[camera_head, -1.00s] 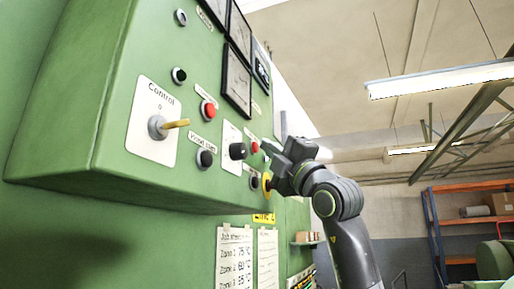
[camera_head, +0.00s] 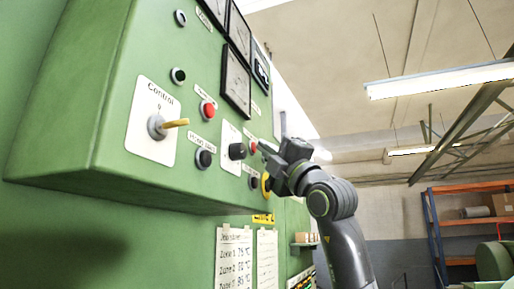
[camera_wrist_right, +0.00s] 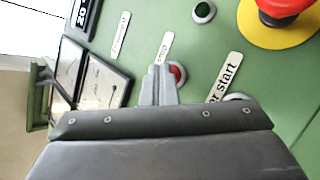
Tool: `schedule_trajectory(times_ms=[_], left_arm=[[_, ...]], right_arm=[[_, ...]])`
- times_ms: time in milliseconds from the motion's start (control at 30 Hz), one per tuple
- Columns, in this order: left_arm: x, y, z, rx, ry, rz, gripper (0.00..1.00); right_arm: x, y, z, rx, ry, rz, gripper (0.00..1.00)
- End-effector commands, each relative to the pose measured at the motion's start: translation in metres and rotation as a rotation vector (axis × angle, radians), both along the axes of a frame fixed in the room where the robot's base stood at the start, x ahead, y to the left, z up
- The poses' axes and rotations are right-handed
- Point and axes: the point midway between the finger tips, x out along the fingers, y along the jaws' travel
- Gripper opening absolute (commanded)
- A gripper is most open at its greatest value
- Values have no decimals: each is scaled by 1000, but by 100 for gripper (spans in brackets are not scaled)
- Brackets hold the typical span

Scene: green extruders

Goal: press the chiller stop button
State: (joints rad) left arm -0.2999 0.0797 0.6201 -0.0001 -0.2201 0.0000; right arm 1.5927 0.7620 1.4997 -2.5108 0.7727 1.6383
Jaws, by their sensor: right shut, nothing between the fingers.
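A small red button (camera_head: 253,146) sits on the green panel beside my right gripper's tips in the head view. In the right wrist view a red button (camera_wrist_right: 179,72) shows partly behind the fingers, with a small label (camera_wrist_right: 163,48) beside it that seems to end in "stop". My right gripper (camera_head: 262,147) is shut and empty, pointing at the panel by this button; it also shows in the wrist view (camera_wrist_right: 158,80). I cannot tell whether the tips touch the button. My left gripper is not in view.
The green control panel (camera_head: 115,100) carries another red button (camera_head: 208,110), black knobs and a yellow-handled Control switch (camera_head: 172,124). A red mushroom button on a yellow disc (camera_wrist_right: 270,33) is close to my right gripper. Open room lies to the right.

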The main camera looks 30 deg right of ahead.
Motion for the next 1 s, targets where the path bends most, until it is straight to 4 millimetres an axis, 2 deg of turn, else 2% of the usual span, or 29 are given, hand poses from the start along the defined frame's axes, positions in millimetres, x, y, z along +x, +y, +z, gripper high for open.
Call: schedule_trajectory(times_ms=[433,800,1000], left_arm=[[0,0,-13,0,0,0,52],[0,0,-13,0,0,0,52],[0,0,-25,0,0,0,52]], right_arm=[[-11,-9,-2,0,0,-1,0],[-13,-11,-1,0,1,0,0],[-26,-22,-3,0,-2,-1,0]])
